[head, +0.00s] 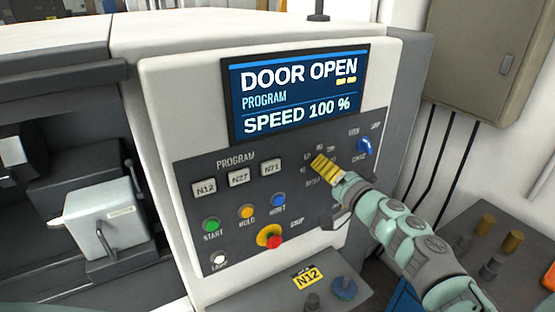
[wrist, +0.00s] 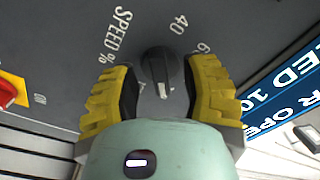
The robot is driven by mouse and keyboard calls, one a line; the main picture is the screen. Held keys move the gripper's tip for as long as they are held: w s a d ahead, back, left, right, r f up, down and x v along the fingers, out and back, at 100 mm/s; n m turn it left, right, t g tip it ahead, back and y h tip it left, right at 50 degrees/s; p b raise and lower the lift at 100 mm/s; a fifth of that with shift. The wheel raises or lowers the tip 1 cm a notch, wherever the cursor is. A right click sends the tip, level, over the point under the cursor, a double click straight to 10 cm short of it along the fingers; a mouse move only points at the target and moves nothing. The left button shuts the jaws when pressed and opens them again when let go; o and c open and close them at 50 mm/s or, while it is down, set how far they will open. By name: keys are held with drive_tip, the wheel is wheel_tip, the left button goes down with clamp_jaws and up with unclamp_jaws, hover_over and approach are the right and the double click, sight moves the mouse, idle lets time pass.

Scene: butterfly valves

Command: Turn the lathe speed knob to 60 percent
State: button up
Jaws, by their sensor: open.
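The speed knob (wrist: 158,68) is a black round dial with a raised grip bar and a white pointer mark, which points toward my palm in the wrist view. "SPEED %", "40" and a partly covered "6" are printed around it. My gripper (wrist: 162,75) is open, with one yellow-and-black finger on each side of the knob. I cannot tell whether either finger touches it. In the head view my gripper (head: 325,166) is at the control panel and hides the knob. The display (head: 296,93) reads "DOOR OPEN", "PROGRAM" and "SPEED 100 %".
A blue view knob (head: 364,147) sits right of my gripper. N12, N27 and N71 buttons (head: 238,177), coloured buttons and a red stop button (head: 274,241) on yellow lie to the left.

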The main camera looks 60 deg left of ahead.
drive_tip(key=shift+s+a, duration=0.1)
drive_tip(key=shift+a, duration=0.45)
drive_tip(key=shift+o, duration=0.3)
clamp_jaws()
